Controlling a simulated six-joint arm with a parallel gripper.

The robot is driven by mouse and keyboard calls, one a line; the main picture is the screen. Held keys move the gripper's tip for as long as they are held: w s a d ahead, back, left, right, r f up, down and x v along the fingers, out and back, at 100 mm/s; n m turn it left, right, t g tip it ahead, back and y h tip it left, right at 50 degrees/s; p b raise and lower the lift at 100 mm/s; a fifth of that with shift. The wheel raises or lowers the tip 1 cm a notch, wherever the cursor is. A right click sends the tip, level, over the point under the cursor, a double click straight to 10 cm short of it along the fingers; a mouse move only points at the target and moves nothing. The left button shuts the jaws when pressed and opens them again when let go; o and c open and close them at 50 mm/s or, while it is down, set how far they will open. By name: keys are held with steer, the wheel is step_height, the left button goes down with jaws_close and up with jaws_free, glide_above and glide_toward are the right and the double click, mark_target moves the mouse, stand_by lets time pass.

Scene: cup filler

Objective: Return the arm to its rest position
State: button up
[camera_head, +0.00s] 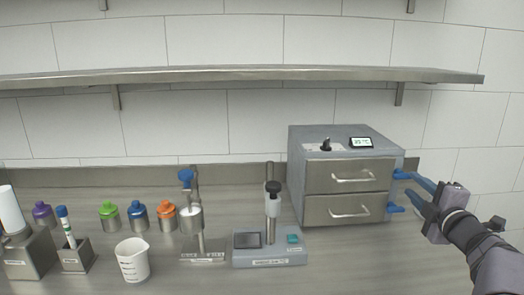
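My gripper (399,192) is at the right edge of the view, just right of the grey two-drawer unit (347,142). Its two blue fingers point left and stand well apart. Nothing shows between them. The fingertips come close to the unit's right side in the picture; I cannot tell whether they touch it. My arm runs from the gripper to the lower right corner.
Both drawers look shut. A device with a small screen (268,247), a dispenser stand (203,249), a white measuring cup (132,260) and several coloured bottles (138,217) stand left on the counter. A metal shelf (240,75) spans above. The front counter right of centre looks clear.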

steer(key=a+r+m+g+h+p, duration=0.2)
steer(key=a+r+m+g+p, duration=0.15)
steer(key=m+p, duration=0.45)
steer(key=s+a+r+m+g+y+p, duration=0.1)
steer(key=s+a+m+g+p, duration=0.3)
steer(key=s+a+g+p, duration=0.3)
steer(key=s+a+r+m+g+y+p, duration=0.1)
steer(key=s+a+m+g+p, duration=0.3)
steer(key=s+a+p, duration=1.4)
steer(key=s+g+y+p, duration=0.1)
steer(key=s+g+p, duration=0.2)
steer(key=s+p, duration=0.1)
steer(key=shift+s+r+p, duration=0.15)
steer(key=shift+r+p, duration=0.25)
steer(key=shift+p, duration=0.05)
